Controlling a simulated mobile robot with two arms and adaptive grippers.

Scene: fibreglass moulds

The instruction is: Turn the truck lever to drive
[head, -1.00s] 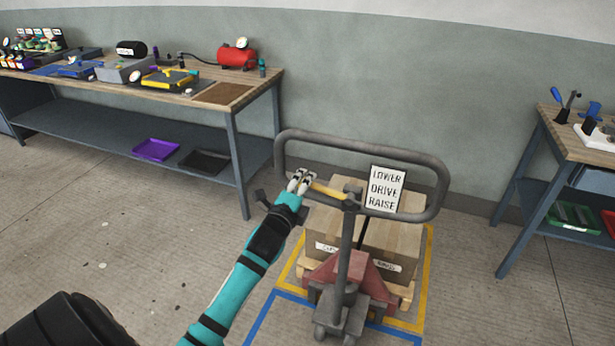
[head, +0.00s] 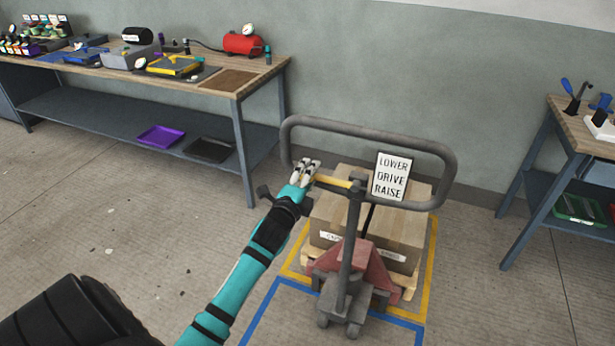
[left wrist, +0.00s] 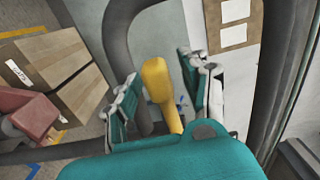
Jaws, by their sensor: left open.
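The pallet truck (head: 352,290) stands with its grey loop handle (head: 451,165) upright toward me. Its yellow lever (head: 334,182) sticks out to the left from the handle's middle post. A sign (head: 391,177) on the handle reads LOWER, DRIVE, RAISE from top to bottom. My left gripper (head: 306,171) is at the lever's free end, inside the handle loop. In the left wrist view, the yellow lever (left wrist: 156,82) lies between the two open fingers (left wrist: 160,95), with gaps visible on both sides. My right gripper is not in view.
Boxes (head: 405,225) sit on a pallet behind the truck's post, inside yellow floor tape (head: 429,265). A workbench (head: 238,95) with tools stands at the back left, another (head: 572,130) at the right.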

